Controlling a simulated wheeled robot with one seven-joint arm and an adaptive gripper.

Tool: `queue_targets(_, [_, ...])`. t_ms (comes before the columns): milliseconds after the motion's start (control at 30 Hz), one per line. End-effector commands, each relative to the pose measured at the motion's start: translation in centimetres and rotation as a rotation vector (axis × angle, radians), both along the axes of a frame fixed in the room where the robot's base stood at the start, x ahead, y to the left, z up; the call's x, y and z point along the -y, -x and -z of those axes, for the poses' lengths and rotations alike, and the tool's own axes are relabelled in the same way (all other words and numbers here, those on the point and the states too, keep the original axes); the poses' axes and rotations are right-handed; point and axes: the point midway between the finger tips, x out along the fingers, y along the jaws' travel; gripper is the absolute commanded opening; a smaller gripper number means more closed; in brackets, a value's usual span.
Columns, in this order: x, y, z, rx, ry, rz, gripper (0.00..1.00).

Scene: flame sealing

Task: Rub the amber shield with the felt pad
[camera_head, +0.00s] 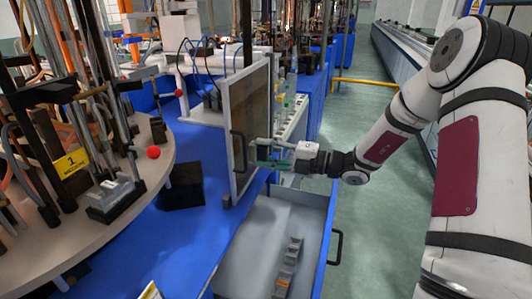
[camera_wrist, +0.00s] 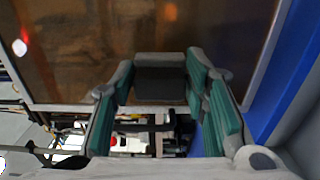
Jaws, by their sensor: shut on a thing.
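The amber shield (camera_head: 257,105) is a brownish, see-through panel in a white frame, standing upright in the middle of the head view. It fills the upper part of the wrist view (camera_wrist: 85,45). A black handle (camera_head: 237,152) sits near its left edge. My gripper (camera_head: 256,152), with green-padded fingers, is at the lower part of the shield. In the wrist view, its fingers (camera_wrist: 160,80) are shut on a dark grey block, apparently the felt pad (camera_wrist: 160,85). The block is in front of the shield's lower part; I cannot tell whether they touch. The head view does not clearly show the pad.
An open grey drawer (camera_head: 245,265) with a grey slotted piece (camera_head: 288,268) lies below the shield. A round fixture table (camera_head: 125,205) stands at the left on a blue bench (camera_head: 180,240). Bottles (camera_head: 290,105) stand behind the shield. The aisle floor (camera_head: 365,120) at the right is clear.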

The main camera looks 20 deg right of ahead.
Motion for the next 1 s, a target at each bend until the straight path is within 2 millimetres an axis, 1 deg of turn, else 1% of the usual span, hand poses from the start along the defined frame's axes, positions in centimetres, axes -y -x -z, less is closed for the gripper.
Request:
queue_targets(867, [-1.2,-0.9,0.0,0.001,0.000,-0.001,0.19])
queue_targets(1000, [-1.1,-1.0,0.0,0.001,0.000,0.000,0.19])
